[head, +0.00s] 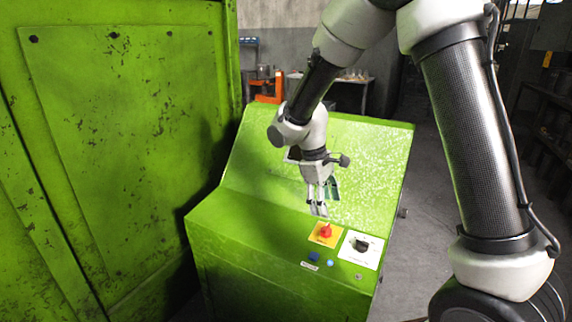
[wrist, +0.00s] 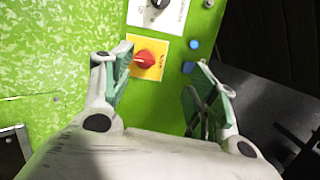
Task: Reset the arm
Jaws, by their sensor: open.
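My arm is bent, and my gripper (head: 320,202) points down above the flat top of a green control console (head: 235,225). The gripper is open and empty, just behind a red rotary knob (head: 325,230) on a yellow plate. In the wrist view, the open fingers (wrist: 158,80) stand apart, with the red knob (wrist: 145,56) beyond them, nearer the left finger. I cannot tell the exact gap between fingertips and knob, but nothing is held.
A black rotary switch (head: 361,244) on a white plate sits right of the knob. Blue buttons (head: 314,256) lie in front. A tall green machine wall (head: 120,150) stands close on the left. Grey floor (head: 425,190) is open right of the console. A workbench stands behind.

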